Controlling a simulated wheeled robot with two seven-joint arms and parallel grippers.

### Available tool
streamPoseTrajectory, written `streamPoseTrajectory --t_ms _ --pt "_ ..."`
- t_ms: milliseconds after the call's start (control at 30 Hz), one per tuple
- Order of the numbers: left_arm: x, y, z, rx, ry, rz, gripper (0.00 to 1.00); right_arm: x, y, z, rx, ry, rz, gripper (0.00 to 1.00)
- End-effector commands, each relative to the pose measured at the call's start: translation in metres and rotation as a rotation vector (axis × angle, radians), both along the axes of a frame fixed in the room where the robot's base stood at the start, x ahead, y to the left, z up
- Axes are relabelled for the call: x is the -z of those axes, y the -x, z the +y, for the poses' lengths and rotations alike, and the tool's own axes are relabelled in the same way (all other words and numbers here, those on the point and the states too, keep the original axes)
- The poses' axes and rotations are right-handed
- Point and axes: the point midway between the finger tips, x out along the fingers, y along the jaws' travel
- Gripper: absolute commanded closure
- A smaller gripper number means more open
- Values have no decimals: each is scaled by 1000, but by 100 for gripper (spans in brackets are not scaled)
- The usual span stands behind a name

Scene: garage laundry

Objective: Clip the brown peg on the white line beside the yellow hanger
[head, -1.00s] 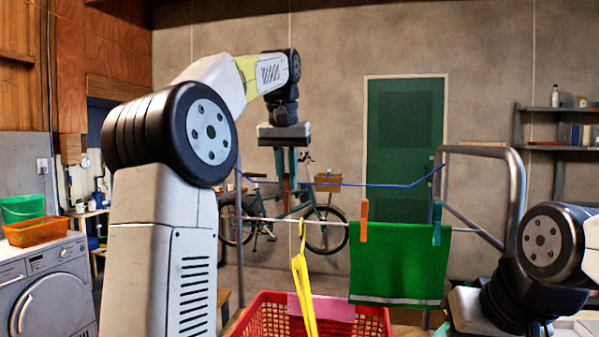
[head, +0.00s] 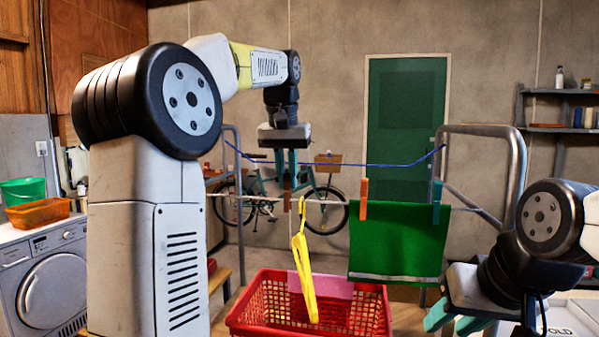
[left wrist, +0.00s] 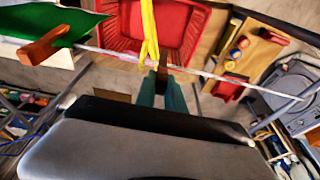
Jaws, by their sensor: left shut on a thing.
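The brown peg (head: 287,200) is upright between the teal fingers of my left gripper (head: 287,182), which is shut on it from above. The peg's lower end overlaps the white line (head: 240,197), just left of the yellow hanger (head: 305,268); I cannot tell whether its jaws straddle the line. My right gripper (head: 456,320) is open and empty at lower right.
A green cloth (head: 398,240) hangs on the line, with an orange peg (head: 364,199) and a teal peg (head: 436,202). A red basket (head: 262,318) with a pink cloth (head: 325,285) stands below. A blue line (head: 340,164) runs behind, between grey metal posts (head: 518,165).

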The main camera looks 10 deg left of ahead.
Motion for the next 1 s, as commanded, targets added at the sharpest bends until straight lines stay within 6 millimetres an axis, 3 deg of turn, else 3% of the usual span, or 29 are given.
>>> streamPoseTrajectory --t_ms 67,100,200,233,567,1000 --pt "6 1 0 0 -1 8 100 0 0 0 0 0 0 63" --pt "6 1 0 0 -1 7 83 0 0 0 0 0 0 63" --pt "5 1 0 0 -1 6 63 0 0 0 0 0 0 63" --pt "5 1 0 0 -1 6 61 0 0 0 0 0 0 63" --pt "2 1 0 0 0 4 61 0 0 0 0 0 0 63" --pt "-61 16 0 1 0 3 61 0 0 0 0 0 0 63"
